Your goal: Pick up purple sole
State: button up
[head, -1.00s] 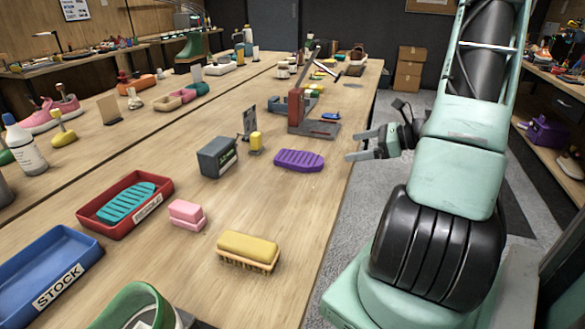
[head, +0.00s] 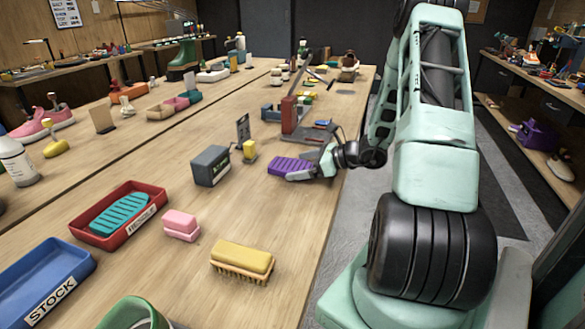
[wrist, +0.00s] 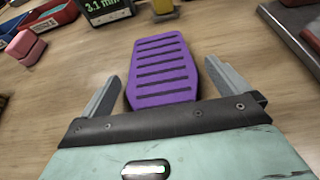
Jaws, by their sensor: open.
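The purple sole (head: 288,166) is a ribbed flat piece lying on the wooden table near its right edge. In the wrist view the purple sole (wrist: 162,68) lies between my gripper's two fingers, its near end close to the palm. My gripper (head: 308,170) is low at the table, at the right end of the sole. In the wrist view my gripper (wrist: 178,92) is open, with a gap between each finger and the sole. The near end of the sole is partly hidden by my gripper in the head view.
A grey box with a display (head: 210,166) and a small yellow item (head: 249,150) stand left of the sole. A red clamp-like tool (head: 291,118) stands behind it. Pink blocks (head: 181,224), a yellow brush (head: 242,260) and a red tray (head: 73,232) are nearer.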

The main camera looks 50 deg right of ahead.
aim_at(298, 166)
jog(key=shift+w+a+f, duration=0.2)
jog(key=shift+w+f, duration=0.05)
jog(key=shift+w, duration=0.3)
jog(key=c, duration=1)
jog(key=shift+r, duration=0.15)
notch_tip(298, 166, up, 10)
